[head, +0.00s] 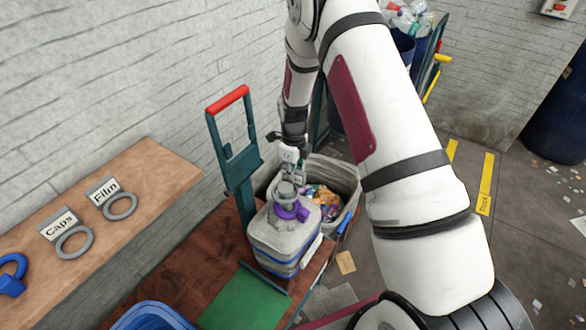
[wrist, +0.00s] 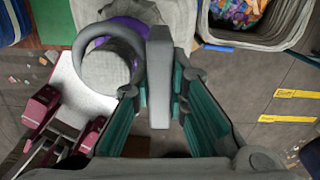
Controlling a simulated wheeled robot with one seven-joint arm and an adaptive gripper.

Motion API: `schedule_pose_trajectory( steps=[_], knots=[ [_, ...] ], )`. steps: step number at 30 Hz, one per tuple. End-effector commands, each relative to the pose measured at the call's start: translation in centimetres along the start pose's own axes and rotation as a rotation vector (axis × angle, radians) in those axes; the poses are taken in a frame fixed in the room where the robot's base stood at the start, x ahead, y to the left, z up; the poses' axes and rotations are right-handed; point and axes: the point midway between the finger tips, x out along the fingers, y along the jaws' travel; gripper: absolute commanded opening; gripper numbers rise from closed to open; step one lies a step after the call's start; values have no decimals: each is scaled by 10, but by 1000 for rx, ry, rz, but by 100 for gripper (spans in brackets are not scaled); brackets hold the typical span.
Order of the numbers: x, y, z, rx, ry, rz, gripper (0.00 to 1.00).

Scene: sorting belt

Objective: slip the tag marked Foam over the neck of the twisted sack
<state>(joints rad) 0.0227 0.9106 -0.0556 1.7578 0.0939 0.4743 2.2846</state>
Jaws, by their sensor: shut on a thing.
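The twisted sack (head: 285,240) is a pale grey bundle standing on the brown cart top, with a purple tie (head: 291,211) at the base of its neck. My gripper (head: 293,160) is above the neck, pointing down. It is shut on a grey tag with a ring; the tag's plate (wrist: 159,80) shows edge-on between the fingers (wrist: 158,98) in the wrist view. Its lettering cannot be read. The ring (wrist: 84,52) frames the neck's grey top (wrist: 105,72) in the wrist view. I cannot tell whether it is around the neck or just above it.
Tags marked Caps (head: 60,225) and Film (head: 104,190) lie on the wooden shelf (head: 150,175) at left, near a blue item (head: 12,275). A teal post with a red handle (head: 228,100) stands close behind the sack. A grey bin (head: 348,178) of scraps is beyond it.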

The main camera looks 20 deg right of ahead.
Motion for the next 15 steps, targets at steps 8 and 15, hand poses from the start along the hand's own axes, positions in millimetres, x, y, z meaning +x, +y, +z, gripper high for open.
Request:
schedule_pose_trajectory(
  steps=[8, 15],
  knots=[
    [18, 0, 0, 1, 0, 1, 0],
    [31, 0, 0, 1, 1, 1, 0]
  ],
)
